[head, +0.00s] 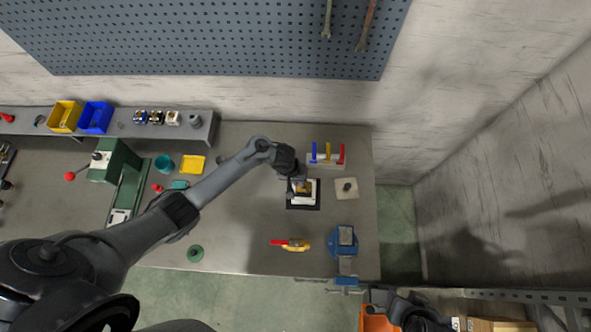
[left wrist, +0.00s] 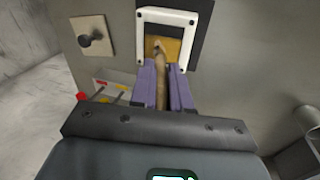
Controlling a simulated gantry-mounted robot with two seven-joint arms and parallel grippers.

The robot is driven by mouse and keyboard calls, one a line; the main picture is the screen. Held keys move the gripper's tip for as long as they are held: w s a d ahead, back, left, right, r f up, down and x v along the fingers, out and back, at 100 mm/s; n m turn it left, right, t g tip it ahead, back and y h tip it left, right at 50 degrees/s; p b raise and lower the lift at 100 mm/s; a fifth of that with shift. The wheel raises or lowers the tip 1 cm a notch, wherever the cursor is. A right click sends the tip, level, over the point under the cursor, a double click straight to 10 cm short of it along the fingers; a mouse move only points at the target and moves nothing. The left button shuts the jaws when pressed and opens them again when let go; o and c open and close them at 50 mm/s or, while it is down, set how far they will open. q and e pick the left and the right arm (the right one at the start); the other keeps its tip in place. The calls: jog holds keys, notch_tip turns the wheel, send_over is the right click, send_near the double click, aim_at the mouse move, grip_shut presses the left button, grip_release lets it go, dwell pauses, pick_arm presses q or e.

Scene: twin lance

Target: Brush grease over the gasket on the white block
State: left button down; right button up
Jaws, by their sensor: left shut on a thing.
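The white block (head: 312,197) lies on a black mat (head: 290,206) on the bench, right of centre in the head view. In the left wrist view the white block (left wrist: 189,18) shows as a square white rim around a golden-yellow inner area (left wrist: 173,47). I cannot clearly tell the gasket from that area. My left gripper (left wrist: 166,78) has purple fingers shut on a tan brush handle (left wrist: 161,88). The brush's far end lies over the yellow area; whether it touches is unclear. In the head view my left gripper (head: 301,185) is over the block and partly hides it.
A rack with blue, yellow and red items (head: 325,158) stands just behind the block. A pale plate with a dark knob (head: 346,188) is to the right. A blue vise (head: 343,242) and a red-and-yellow tool (head: 291,244) are nearer the front edge. My right arm shows at the bottom right.

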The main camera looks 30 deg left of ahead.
pick_arm(q)
jog(key=shift+d, duration=0.15)
jog(key=shift+w+d, duration=0.3)
jog(key=shift+d, duration=0.2)
jog(key=shift+d, duration=0.1)
jog(key=shift+w+d, duration=0.3)
jog(key=shift+d, duration=0.05)
jog(key=shift+s+d, duration=0.1)
jog(key=shift+s+d, duration=0.2)
jog(key=shift+s, duration=0.2)
jog(key=shift+s, duration=0.1)
jog(key=shift+s+d, duration=0.2)
jog(key=shift+s, duration=0.1)
